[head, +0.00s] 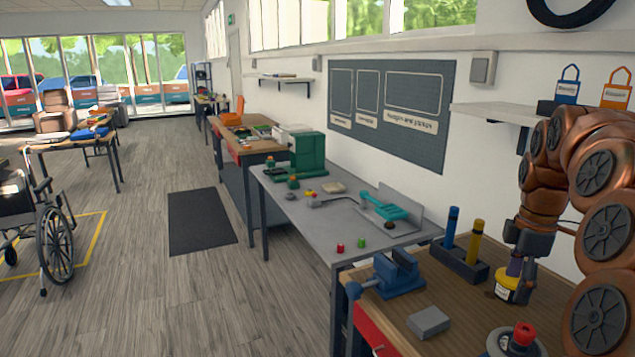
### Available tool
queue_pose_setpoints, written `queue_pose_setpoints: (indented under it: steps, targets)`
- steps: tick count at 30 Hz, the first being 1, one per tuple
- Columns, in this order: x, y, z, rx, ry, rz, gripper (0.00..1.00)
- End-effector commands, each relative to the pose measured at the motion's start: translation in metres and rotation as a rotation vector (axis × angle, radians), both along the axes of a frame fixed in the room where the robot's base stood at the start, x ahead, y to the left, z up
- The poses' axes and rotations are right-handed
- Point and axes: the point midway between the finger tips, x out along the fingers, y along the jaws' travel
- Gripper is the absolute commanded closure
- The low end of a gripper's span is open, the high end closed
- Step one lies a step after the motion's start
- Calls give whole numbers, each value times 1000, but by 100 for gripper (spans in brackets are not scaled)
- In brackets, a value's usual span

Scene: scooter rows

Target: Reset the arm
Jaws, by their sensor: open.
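My copper-coloured arm comes down on the right side of the head view. My gripper (520,262) points down over the wooden workbench (455,315). Its dark body shows, but its fingertips are small and hard to make out.
Near the gripper are a holder (458,262) with a blue and a yellow cylinder, a blue vise (392,277), a grey block (429,322) and a red-knobbed round device (517,342). A shelf (497,113) is on the wall behind.

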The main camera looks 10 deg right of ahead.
Motion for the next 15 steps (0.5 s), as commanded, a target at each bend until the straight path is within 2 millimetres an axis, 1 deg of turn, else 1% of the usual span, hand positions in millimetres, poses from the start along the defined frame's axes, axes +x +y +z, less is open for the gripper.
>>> queue_pose_setpoints:
  steps: [1, 6, 11, 15]
  targets:
    - [-3, 20, -1, 5, 7, -16, 27]
    - [-14, 76, -6, 8, 17, -111, 27]
    - [-36, 125, -15, 10, 39, -212, 27]
    - [-58, 161, -26, 4, 53, -312, 27]
